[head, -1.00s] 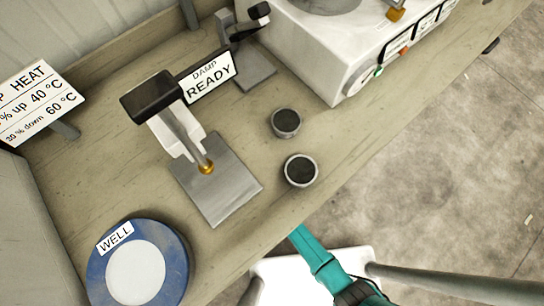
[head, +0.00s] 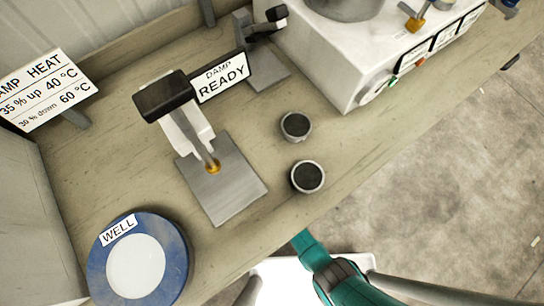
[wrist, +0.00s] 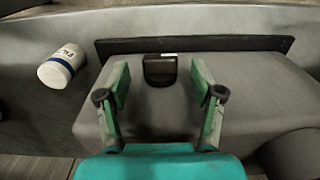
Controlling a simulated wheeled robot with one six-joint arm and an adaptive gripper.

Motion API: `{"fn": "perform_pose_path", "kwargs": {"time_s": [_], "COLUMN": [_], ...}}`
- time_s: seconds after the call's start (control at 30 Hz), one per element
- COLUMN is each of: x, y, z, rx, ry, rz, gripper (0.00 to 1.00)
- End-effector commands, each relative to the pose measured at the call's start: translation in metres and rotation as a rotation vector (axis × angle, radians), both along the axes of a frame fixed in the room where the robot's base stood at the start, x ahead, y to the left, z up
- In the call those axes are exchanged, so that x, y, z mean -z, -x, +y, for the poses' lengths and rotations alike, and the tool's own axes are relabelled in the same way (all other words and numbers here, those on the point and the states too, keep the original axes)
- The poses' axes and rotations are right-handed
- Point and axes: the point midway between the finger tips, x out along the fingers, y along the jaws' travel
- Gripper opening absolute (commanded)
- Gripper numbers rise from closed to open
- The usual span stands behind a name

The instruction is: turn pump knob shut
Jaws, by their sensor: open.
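In the wrist view a small black knob-like block (wrist: 160,70) with a pale mark on its top edge sits on a grey rounded housing (wrist: 262,95). I cannot read a label that names it as the pump knob. My gripper (wrist: 159,80) is open, with one green finger to the left of the block and one to the right. There is a gap on both sides, and I cannot judge the depth between fingertips and block. The head view shows only part of my teal arm at the bottom, not the gripper.
A white labelled container (wrist: 62,66) lies left of the housing. In the head view the bench holds a blue-rimmed WELL dish (head: 180,262), two dark-filled cups (head: 296,126) (head: 307,177), a stand (head: 222,192), a DAMP READY sign (head: 221,77) and a white machine (head: 345,62).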

Motion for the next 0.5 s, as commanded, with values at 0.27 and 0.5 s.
{"fn": "perform_pose_path", "kwargs": {"time_s": [0.27, 0.5], "x": [0.014, 0.016], "y": [0.000, 0.000], "z": [0.000, 0.000], "rx": [0.000, 0.000], "ry": [0.000, 0.000], "rz": [0.000, 0.000], "gripper": [0.67, 0.67]}}
